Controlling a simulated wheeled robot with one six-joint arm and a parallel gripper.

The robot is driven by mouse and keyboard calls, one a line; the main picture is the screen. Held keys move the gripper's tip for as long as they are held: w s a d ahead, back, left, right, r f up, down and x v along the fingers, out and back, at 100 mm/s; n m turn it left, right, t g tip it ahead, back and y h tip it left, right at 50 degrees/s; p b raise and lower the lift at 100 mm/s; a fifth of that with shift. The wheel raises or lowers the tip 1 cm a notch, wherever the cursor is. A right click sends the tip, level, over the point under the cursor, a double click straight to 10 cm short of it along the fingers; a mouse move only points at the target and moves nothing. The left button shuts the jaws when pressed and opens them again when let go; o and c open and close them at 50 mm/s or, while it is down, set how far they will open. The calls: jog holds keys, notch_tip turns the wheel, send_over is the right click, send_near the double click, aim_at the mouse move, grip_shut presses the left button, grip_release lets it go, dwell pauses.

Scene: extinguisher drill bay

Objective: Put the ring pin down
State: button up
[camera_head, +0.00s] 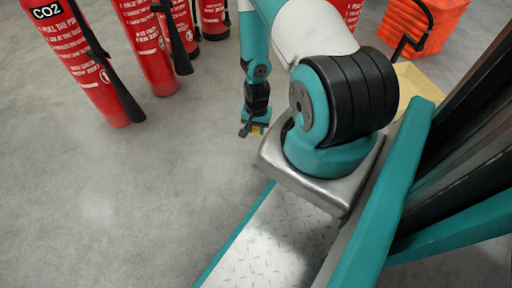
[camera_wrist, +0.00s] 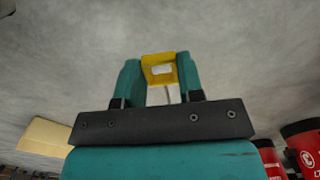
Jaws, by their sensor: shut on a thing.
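My gripper (camera_wrist: 159,82) shows in the wrist view with its two teal fingers shut on the ring pin (camera_wrist: 158,60). The pin has a yellow, squared loop, and a thin pale shaft runs back from it between the fingers. In the head view my gripper (camera_head: 254,128) hangs down beyond my arm's base, over the grey floor. A small bit of yellow from the pin (camera_head: 258,130) shows at its tip there. I cannot tell its exact height above the floor.
Several red extinguishers stand at the back left, one CO2 extinguisher (camera_head: 78,60) nearest. An orange stack (camera_head: 420,25) stands at the back right, with a pale yellow flat surface (camera_head: 418,84) before it. The grey floor (camera_head: 110,190) at left is clear.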

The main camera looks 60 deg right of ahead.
notch_tip(320, 180, down, 9)
jog(key=b, duration=0.4)
jog(key=shift+r, duration=0.35)
jog(key=o, duration=1)
